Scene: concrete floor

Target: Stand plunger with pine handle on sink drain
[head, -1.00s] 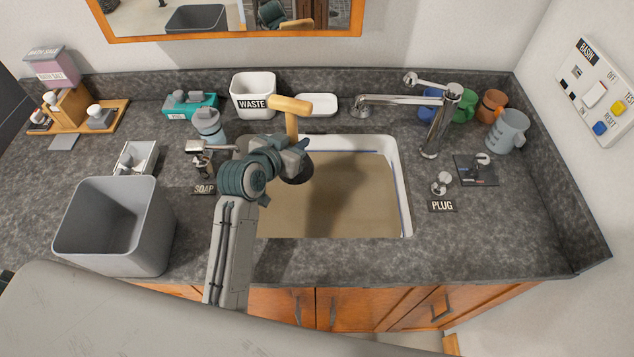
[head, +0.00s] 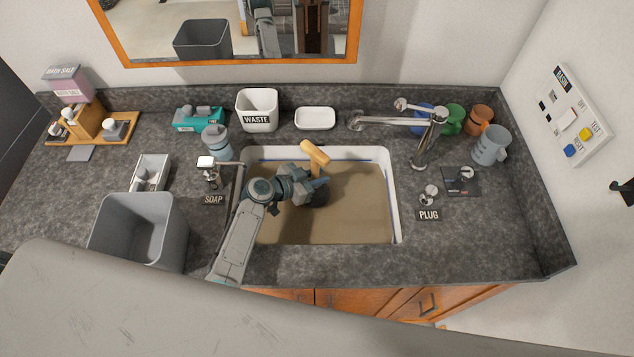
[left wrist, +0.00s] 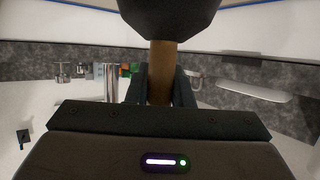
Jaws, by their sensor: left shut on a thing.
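The plunger has a pale pine handle with a crossbar top (head: 315,152) and a black cup (head: 318,194). In the left wrist view the wooden shaft (left wrist: 162,72) stands between the fingers and the black cup (left wrist: 168,15) fills the top. The white sink (head: 393,200) holds murky brown water (head: 350,220). The drain is hidden. I cannot tell whether the cup touches the water. My right gripper is out of view.
A chrome faucet (head: 428,145) stands behind the sink at right, with several mugs beyond. A plug (head: 428,195) lies right of the sink. A soap dispenser (head: 212,178) and grey bin (head: 140,235) stand left. A waste cup (head: 257,110) and white dish (head: 315,118) stand behind.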

